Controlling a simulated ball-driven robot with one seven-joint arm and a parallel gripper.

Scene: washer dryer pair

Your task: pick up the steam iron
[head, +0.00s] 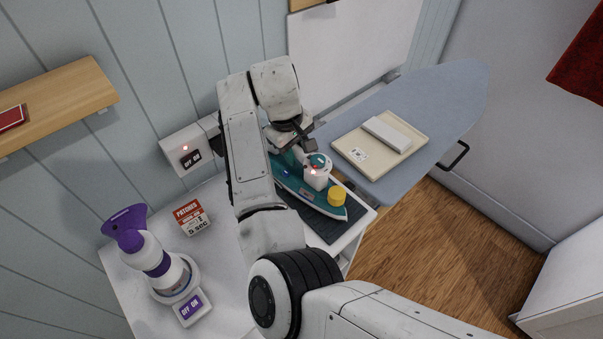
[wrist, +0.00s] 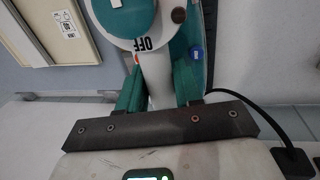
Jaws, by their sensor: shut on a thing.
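The steam iron (head: 325,206) is teal and white, with a yellow knob or cap near its lower right end. It lies over a dark mat (head: 318,228) on the white table top; I cannot tell whether it touches the mat. In the wrist view the iron (wrist: 182,20) shows a round part marked OFF and a white handle. My gripper (wrist: 158,85) is shut on this white handle, with one finger on each side. In the head view my gripper (head: 300,152) is at the iron's upper end, partly hidden by my arm.
A blue ironing board (head: 455,85) holding a cream tray (head: 403,154) with a white box stands just to the right. A wall outlet box (head: 185,152) and a black cord (wrist: 265,110) are close.

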